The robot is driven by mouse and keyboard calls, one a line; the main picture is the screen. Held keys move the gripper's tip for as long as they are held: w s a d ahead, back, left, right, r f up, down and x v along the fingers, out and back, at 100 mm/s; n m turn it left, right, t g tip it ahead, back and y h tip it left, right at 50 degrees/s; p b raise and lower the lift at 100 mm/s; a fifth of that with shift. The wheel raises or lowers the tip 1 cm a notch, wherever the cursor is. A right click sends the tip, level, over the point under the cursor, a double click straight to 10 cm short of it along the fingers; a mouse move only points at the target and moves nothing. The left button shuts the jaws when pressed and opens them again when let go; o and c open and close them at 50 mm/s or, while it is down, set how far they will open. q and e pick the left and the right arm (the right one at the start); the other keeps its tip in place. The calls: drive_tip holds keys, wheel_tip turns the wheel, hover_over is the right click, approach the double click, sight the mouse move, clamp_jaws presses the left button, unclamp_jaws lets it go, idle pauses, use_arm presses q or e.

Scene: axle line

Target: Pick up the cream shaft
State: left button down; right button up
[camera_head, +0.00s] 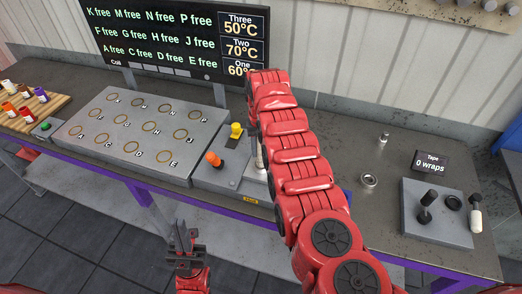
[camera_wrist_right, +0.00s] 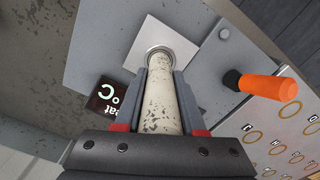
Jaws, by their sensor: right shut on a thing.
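The cream shaft (camera_wrist_right: 162,105) fills the middle of the right wrist view, speckled with dark worn patches. Its far end sits in a round metal ring (camera_wrist_right: 160,57) on a pale square plate (camera_wrist_right: 150,45). My right gripper (camera_wrist_right: 160,88) is shut on the shaft, with one finger along each side. In the head view a short piece of the shaft (camera_head: 260,158) shows beside my red right arm, which hides most of it and the gripper. My left gripper (camera_head: 186,240) is open and empty, low in front of the bench.
An orange-handled lever (camera_head: 214,160) and a yellow knob (camera_head: 236,130) stand close left of the shaft. The grey plate with lettered rings (camera_head: 145,128) lies further left. To the right are a metal ring (camera_head: 369,180) and a grey tape block (camera_head: 435,225).

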clamp_jaws()
